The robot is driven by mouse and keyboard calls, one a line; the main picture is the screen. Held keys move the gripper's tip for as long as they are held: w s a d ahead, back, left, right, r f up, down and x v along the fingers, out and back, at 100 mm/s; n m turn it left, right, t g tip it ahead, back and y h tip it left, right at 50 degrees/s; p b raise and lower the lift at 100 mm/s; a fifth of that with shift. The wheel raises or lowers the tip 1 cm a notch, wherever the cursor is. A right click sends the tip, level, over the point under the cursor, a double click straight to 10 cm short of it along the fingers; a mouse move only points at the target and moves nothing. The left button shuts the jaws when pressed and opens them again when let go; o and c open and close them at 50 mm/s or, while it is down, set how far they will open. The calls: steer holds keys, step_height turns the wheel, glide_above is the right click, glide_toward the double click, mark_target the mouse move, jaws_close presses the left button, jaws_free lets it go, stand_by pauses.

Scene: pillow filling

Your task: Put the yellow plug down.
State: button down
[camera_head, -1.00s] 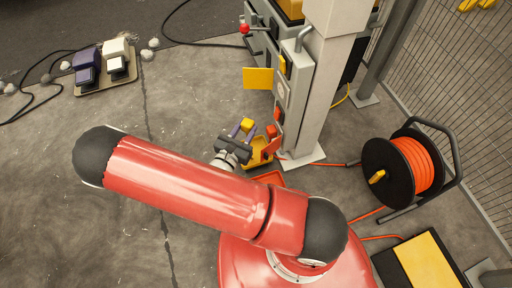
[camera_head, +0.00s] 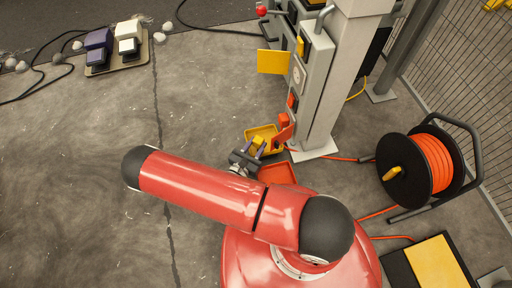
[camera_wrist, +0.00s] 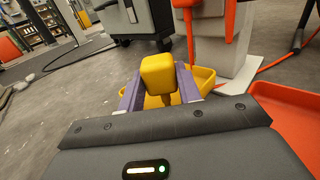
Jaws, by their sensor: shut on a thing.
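The yellow plug (camera_wrist: 158,75) is a blocky yellow piece between the two purple fingers of my gripper (camera_wrist: 160,95) in the wrist view. My gripper is shut on it. In the head view my gripper (camera_head: 253,150) holds the plug (camera_head: 258,143) over or at the near side of a yellow tray (camera_head: 266,131). The yellow tray also shows behind the plug in the wrist view (camera_wrist: 203,76). I cannot tell whether the plug touches the tray, and its lower part is partly hidden by the fingers.
An orange-red tray (camera_head: 279,172) lies nearer my base. A grey post (camera_head: 325,95) with a socket panel and an orange part (camera_head: 284,128) stands behind. A cable reel (camera_head: 420,165) is at the right, pedals (camera_head: 118,47) at the upper left.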

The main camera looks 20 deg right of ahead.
steer(key=shift+f, duration=0.35)
steer(key=shift+f+b, duration=0.4)
steer(key=shift+f, duration=0.15)
